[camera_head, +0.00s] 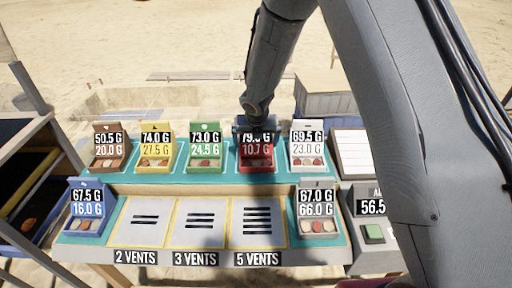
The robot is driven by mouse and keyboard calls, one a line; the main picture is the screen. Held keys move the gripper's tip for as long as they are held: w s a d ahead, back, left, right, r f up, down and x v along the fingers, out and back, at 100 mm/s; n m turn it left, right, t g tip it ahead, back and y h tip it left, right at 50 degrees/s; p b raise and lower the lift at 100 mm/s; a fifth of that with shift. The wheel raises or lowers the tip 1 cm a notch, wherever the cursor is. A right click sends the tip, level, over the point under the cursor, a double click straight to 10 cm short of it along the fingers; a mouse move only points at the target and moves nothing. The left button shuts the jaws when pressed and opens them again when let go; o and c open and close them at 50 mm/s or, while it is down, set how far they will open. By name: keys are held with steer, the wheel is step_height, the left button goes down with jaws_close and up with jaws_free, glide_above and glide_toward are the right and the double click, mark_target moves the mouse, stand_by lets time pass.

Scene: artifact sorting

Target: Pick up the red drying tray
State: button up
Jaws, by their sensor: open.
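The red drying tray (257,157) stands on the teal upper shelf of the table, between the green and white trays. Its label reads about 79 G and 10.7 G, and small pieces lie in its front. My gripper (256,122) is at the top back edge of the red tray, with my arm coming down from above. The fingers are small and dark here and partly cover the label's top. The gripper is open; whether it touches the tray cannot be told.
Brown (109,151), yellow (156,150), green (205,150) and white (307,151) trays share the shelf. Blue (86,208) and grey (317,213) trays flank the vent panels (201,221) below. A scale (372,229) is right; a shelf unit (30,170) is left.

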steer(key=shift+w+f, duration=0.25)
steer(key=shift+f, duration=0.25)
steer(key=c, duration=0.9)
steer(key=shift+c, duration=0.4)
steer(key=shift+r, duration=0.1)
